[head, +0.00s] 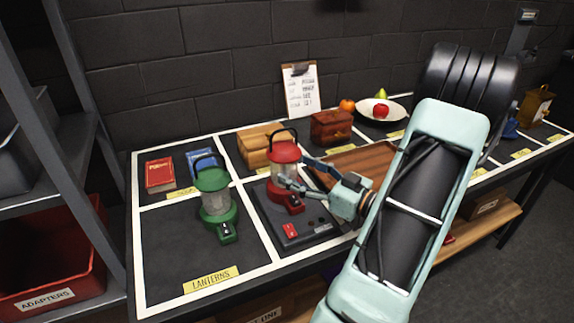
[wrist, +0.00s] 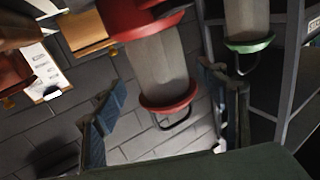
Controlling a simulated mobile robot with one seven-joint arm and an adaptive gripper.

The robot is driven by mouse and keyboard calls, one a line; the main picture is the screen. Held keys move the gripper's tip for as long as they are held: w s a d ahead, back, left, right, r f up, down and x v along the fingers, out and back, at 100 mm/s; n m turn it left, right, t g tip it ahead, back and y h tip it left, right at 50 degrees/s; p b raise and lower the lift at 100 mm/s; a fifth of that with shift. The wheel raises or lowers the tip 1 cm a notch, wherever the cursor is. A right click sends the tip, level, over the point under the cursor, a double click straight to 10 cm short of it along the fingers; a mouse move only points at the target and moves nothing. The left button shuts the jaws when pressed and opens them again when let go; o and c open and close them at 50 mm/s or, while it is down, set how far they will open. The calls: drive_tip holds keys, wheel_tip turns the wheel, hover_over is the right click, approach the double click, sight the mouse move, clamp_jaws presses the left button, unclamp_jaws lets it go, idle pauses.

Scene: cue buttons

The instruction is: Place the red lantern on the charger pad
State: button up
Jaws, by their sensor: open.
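The red lantern (head: 284,176) stands upright, with its base over the back part of the dark charger pad (head: 316,236). It appears to rest on the pad. My gripper (head: 299,172) is open at the lantern's right side, at the height of its clear middle. In the wrist view the red lantern (wrist: 164,72) shows between the two spread fingers of my gripper (wrist: 160,80). I cannot tell whether a finger touches it. My gripper hides part of the lantern in the head view.
A green lantern (head: 216,200) stands just left of the pad, in the area marked LANTERNS (head: 211,279). A tan box (head: 262,147) and a brown case (head: 331,128) sit behind. A wooden board (head: 362,158) lies to the right, partly behind my arm.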

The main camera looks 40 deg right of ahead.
drive_tip(key=v, duration=0.7)
drive_tip(key=shift+s, duration=0.2)
